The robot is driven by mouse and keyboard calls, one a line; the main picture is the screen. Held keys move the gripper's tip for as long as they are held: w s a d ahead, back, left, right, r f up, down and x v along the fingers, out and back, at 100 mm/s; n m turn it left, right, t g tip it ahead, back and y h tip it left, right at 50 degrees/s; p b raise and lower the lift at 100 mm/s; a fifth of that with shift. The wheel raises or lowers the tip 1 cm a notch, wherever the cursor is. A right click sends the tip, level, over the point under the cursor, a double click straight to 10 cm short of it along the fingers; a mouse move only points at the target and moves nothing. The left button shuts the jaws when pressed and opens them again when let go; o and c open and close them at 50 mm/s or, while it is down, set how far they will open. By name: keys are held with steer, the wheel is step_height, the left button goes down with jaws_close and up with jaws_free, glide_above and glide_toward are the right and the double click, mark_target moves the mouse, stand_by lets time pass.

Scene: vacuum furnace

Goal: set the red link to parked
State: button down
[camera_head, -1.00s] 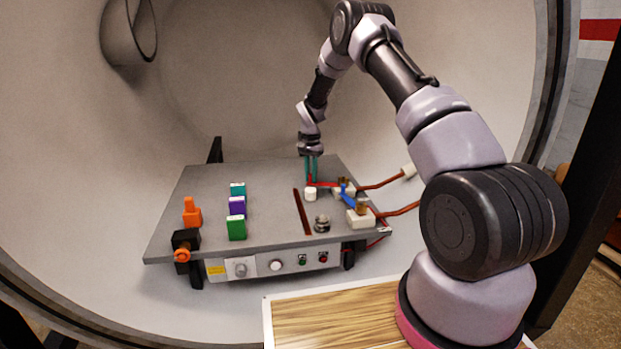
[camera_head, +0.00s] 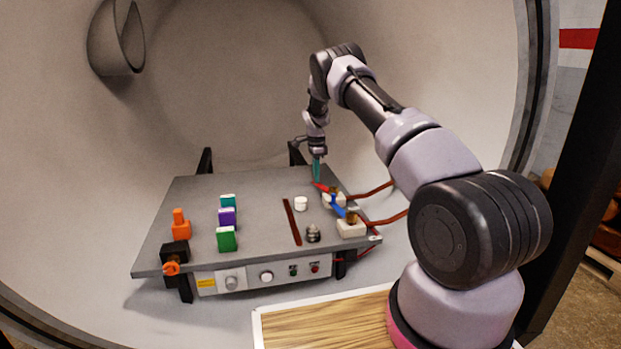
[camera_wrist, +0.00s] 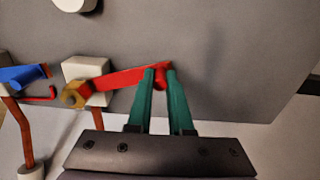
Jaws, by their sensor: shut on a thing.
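The red link (camera_wrist: 125,77) is a flat red bar, pivoted at a brass fitting (camera_wrist: 74,95) on a white block (camera_wrist: 86,70) in the wrist view. In the head view the red link (camera_head: 321,187) runs from the rear white block up to my fingers. My gripper (camera_wrist: 160,76) has teal fingers, close together at the link's free end. In the head view my gripper (camera_head: 317,180) stands upright over the back right of the grey table. The fingers hide part of the link's tip.
A blue link (camera_head: 337,207) sits beside the red one, with a second white block (camera_head: 351,229) in front. A white cylinder (camera_head: 301,204), a dark red strip (camera_head: 291,222) and a metal knob (camera_head: 313,233) lie left. Copper rods (camera_head: 372,191) extend right. The back middle of the table (camera_head: 260,182) is clear.

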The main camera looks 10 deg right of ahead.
steer(key=shift+w+d+r+m, duration=0.1)
steer(key=shift+w+d+m, duration=0.15)
steer(key=shift+d+m, duration=0.75)
steer(key=c, duration=0.8)
jaws_free()
step_height(320, 180, up, 11)
steer(key=shift+f, duration=0.15)
